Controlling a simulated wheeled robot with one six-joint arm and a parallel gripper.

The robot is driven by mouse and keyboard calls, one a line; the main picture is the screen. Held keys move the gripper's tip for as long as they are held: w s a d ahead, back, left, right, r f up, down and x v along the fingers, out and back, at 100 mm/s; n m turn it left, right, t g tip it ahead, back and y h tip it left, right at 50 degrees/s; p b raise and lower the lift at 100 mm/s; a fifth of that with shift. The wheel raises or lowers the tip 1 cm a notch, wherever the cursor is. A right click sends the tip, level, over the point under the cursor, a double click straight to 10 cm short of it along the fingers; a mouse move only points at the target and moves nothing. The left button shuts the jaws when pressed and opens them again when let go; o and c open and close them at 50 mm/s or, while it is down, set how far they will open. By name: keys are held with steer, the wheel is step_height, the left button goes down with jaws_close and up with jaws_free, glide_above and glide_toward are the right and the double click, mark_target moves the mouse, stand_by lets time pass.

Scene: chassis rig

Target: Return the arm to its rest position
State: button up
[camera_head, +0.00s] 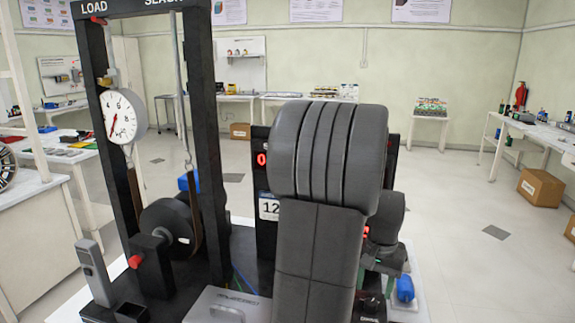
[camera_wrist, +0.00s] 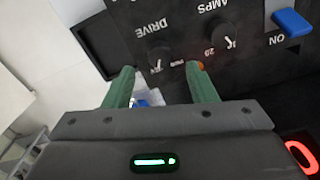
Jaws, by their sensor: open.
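My gripper (camera_wrist: 160,84) shows in the wrist view with its two green fingers spread apart and nothing between them. Its fingertips are close to a black control panel (camera_wrist: 188,30) with DRIVE and AMPS markings; I cannot tell whether they touch it. The panel carries a DRIVE knob (camera_wrist: 158,58), an AMPS knob (camera_wrist: 224,38) and a blue ON switch (camera_wrist: 292,22).
The black rig frame (camera_head: 205,110) stands left of my arm, with a round dial gauge (camera_head: 122,117) and a dark wheel (camera_head: 172,228). Benches (camera_head: 540,135) line the room. The floor (camera_head: 470,220) at right is open.

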mark_target(371, 302)
step_height(371, 302, down, 5)
steer(key=shift+r, duration=0.2)
stand_by(0.3)
step_height(371, 302, up, 14)
step_height(371, 302, down, 14)
steer(key=shift+r, duration=0.25)
steer(key=shift+f, duration=0.4)
steer(key=n+b, duration=0.1)
steer(key=n, duration=0.4)
steer(key=shift+r+n, duration=0.1)
steer(key=shift+n, duration=0.2)
steer(key=n+b, duration=0.1)
steer(key=n, duration=0.5)
steer(key=shift+b, duration=0.3)
steer(key=shift+n, duration=0.3)
step_height(371, 302, up, 8)
steer(key=shift+f+p, duration=0.25)
steer(key=shift+p, duration=0.05)
